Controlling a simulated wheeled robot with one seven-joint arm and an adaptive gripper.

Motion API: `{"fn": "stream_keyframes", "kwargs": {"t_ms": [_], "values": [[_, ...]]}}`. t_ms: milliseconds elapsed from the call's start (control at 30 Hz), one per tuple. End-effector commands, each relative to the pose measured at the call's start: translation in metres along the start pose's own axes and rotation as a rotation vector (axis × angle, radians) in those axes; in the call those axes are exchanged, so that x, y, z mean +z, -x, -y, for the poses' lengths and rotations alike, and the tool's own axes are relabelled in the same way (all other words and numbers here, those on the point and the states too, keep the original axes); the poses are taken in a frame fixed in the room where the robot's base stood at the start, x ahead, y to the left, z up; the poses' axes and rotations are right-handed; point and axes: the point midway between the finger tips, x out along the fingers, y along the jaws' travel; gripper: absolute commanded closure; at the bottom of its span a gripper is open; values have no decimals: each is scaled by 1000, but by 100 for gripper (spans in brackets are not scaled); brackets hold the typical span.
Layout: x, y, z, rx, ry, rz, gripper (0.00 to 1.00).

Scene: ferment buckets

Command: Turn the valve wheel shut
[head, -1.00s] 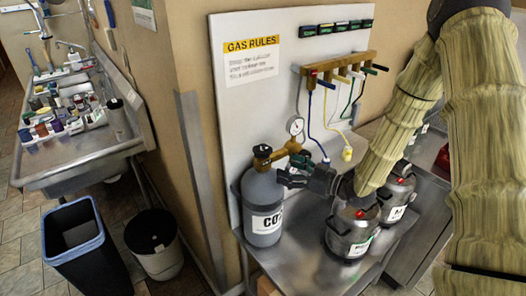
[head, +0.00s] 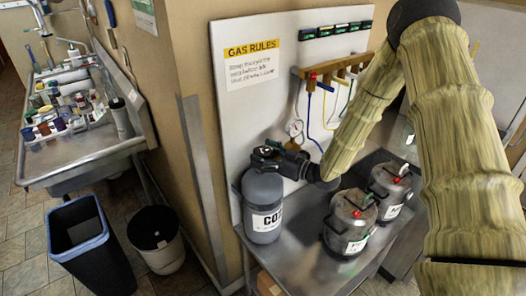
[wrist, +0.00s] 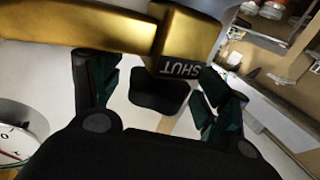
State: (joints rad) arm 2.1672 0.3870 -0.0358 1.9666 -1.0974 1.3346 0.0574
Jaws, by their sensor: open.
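The grey CO2 cylinder (head: 262,205) stands upright on the steel table, its brass valve mostly hidden behind my gripper in the head view. In the wrist view the brass valve body (wrist: 186,35) fills the top and carries a black label reading SHUT, upside down. A black rounded piece (wrist: 158,95), which looks like the valve wheel, sits beside the label, between my spread fingers. My gripper (head: 262,157) is level at the cylinder's top; it also shows in the wrist view (wrist: 153,95). It is open. I cannot tell whether either finger touches the wheel.
A pressure gauge (head: 295,127) sits close to my gripper. A white panel (head: 243,105) rises behind. A blue-rimmed bin (head: 82,245) stands on the floor at left.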

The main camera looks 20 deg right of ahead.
Motion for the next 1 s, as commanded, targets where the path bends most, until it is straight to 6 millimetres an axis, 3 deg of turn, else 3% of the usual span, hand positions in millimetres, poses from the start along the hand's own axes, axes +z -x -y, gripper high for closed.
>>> {"fn": "stream_keyframes", "kwargs": {"t_ms": [367, 633, 1000], "values": [[1, -4, -1, 2, 0, 1, 24], [1, -4, -1, 2, 0, 1, 71], [1, -4, -1, 46, 0, -3, 70]]}}
